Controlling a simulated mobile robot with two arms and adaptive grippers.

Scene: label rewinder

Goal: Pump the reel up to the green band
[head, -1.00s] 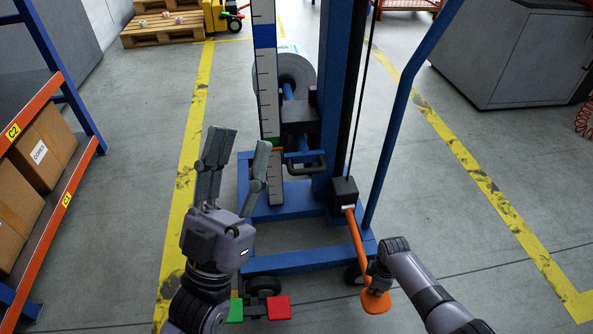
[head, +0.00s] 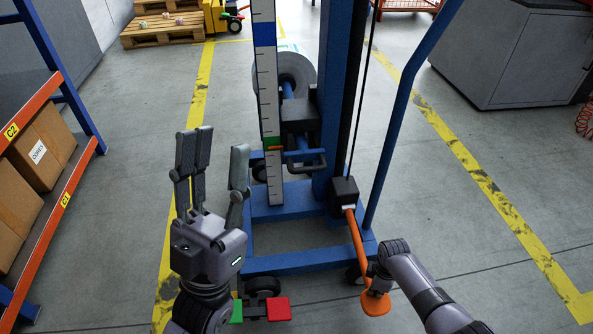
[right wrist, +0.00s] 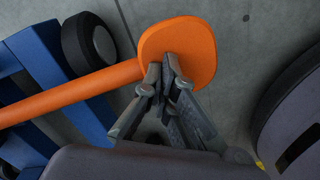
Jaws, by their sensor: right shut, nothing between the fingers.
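The grey reel (head: 297,72) sits on the carriage (head: 298,115) of a blue lift. A white scale (head: 266,90) stands in front with a green band (head: 271,142) low on it. A red pointer (head: 275,148) lies at about the band's lower edge. The orange pump lever (head: 357,240) slopes down to a round pad (head: 376,303). My right gripper (head: 376,281) is shut with its fingertips at the pad; in the right wrist view the fingertips (right wrist: 167,62) overlap the pad (right wrist: 190,45). My left gripper (head: 212,150) is open and empty, left of the scale.
A red pedal (head: 278,308) and a green pedal (head: 237,310) are at the lift's near end. A blue handle bar (head: 400,110) rises on the right. A shelf with boxes (head: 45,150) stands left. The floor right of the lift is clear.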

